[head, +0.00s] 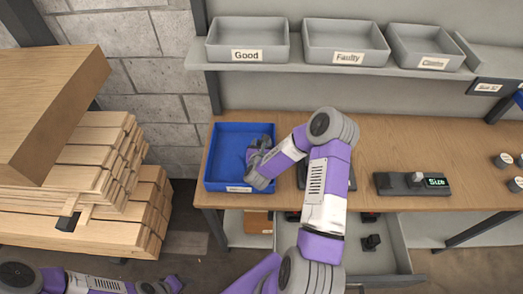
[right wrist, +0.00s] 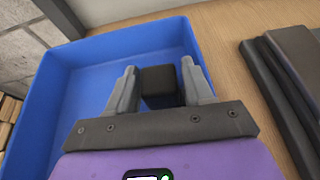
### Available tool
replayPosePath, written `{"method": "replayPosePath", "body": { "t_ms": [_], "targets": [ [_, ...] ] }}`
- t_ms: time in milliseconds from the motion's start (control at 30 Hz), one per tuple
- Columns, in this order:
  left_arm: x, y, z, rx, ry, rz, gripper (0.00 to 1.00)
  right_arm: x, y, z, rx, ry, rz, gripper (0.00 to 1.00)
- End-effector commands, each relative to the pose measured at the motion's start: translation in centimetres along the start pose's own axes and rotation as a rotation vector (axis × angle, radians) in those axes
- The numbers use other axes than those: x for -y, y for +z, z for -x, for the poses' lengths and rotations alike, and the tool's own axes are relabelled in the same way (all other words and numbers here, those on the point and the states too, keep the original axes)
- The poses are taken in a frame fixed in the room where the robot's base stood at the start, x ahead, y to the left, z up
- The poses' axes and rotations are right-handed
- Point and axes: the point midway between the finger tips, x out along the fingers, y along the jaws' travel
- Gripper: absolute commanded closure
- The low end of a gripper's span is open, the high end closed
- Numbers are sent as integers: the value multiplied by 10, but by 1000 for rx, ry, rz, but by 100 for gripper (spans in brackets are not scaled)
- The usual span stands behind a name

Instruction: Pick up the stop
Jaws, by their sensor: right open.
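A small black block, which looks like the stop (right wrist: 160,85), is in the blue tray (head: 225,133) on the wooden bench. It sits between the two fingers of my right gripper (right wrist: 159,70) in the right wrist view. The fingers are open, one on each side of the block, with narrow gaps. In the head view my right gripper (head: 254,154) reaches down into the tray, and the block is hidden or too small to tell there. My left arm shows only at the lower left edge; its gripper is not clearly visible.
The tray's blue walls (right wrist: 48,110) surround my right gripper. A dark stacked object (right wrist: 285,80) lies right of the tray. A device with a "Size" display (head: 412,183) stands farther right. Labelled bins (head: 248,40) line the shelf above. Stacked timber (head: 90,180) fills the left. An open drawer (head: 390,262) is below.

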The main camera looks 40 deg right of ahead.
Motion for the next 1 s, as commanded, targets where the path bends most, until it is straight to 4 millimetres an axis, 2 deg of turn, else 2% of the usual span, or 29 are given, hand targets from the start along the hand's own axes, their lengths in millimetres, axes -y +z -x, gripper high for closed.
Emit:
{"method": "replayPosePath", "body": {
  "t_ms": [100,133,400,700,767,1000],
  "targets": [
    [0,0,0,0,0,0,51,0,0,0,0,0,0,49],
    [0,0,0,0,0,0,51,0,0,0,0,0,0,52],
    [0,0,0,0,0,0,51,0,0,0,0,0,0,93],
    [0,0,1,0,0,0,51,0,6,3,4,1,-1,95],
    [-1,0,2,0,0,0,51,0,14,5,6,1,-1,95],
    [-4,0,9,0,0,0,51,0,60,24,8,0,0,95]
  ]
}}
